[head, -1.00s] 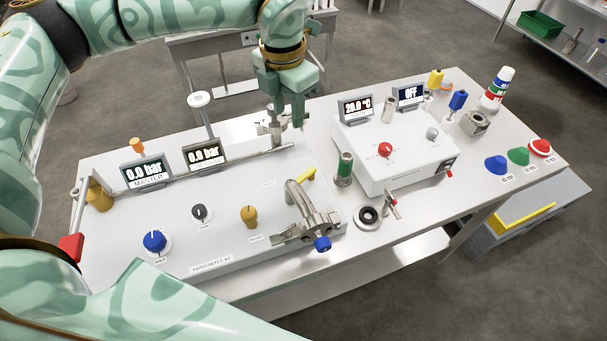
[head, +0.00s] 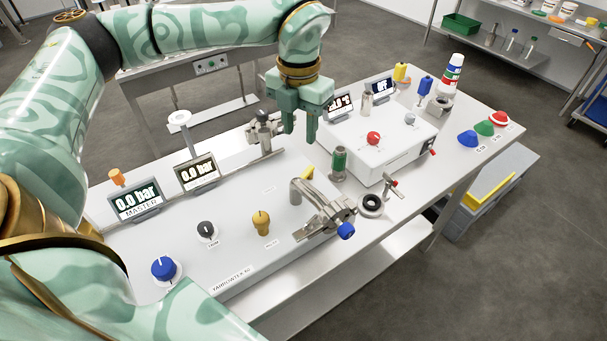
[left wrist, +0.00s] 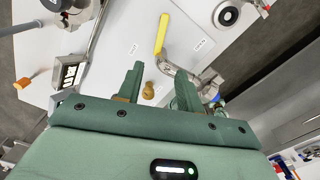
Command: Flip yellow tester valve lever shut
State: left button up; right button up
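The yellow tester valve lever (head: 307,172) shows as a short yellow piece behind the curved steel pipe on the white panel in the head view. In the left wrist view the long yellow lever (left wrist: 161,34) stands out beyond the fingertips, beside a steel valve fitting. My left gripper (head: 300,134) hangs above the panel's far side, fingers down, behind the lever in the head view. In the left wrist view the left gripper (left wrist: 159,76) is open and empty, apart from the lever. My right gripper is not in view.
The curved steel pipe with its blue-ended clamp (head: 330,212) stands close to the lever. A green-banded cylinder (head: 339,163) and the white heater box (head: 372,145) are to the right. A mustard knob (head: 261,222) and two pressure displays are to the left.

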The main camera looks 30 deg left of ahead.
pick_arm(q)
notch_tip(320, 180, down, 12)
jog(key=shift+r+b, duration=0.1)
jog(key=shift+b, duration=0.9)
jog(key=shift+f, duration=0.65)
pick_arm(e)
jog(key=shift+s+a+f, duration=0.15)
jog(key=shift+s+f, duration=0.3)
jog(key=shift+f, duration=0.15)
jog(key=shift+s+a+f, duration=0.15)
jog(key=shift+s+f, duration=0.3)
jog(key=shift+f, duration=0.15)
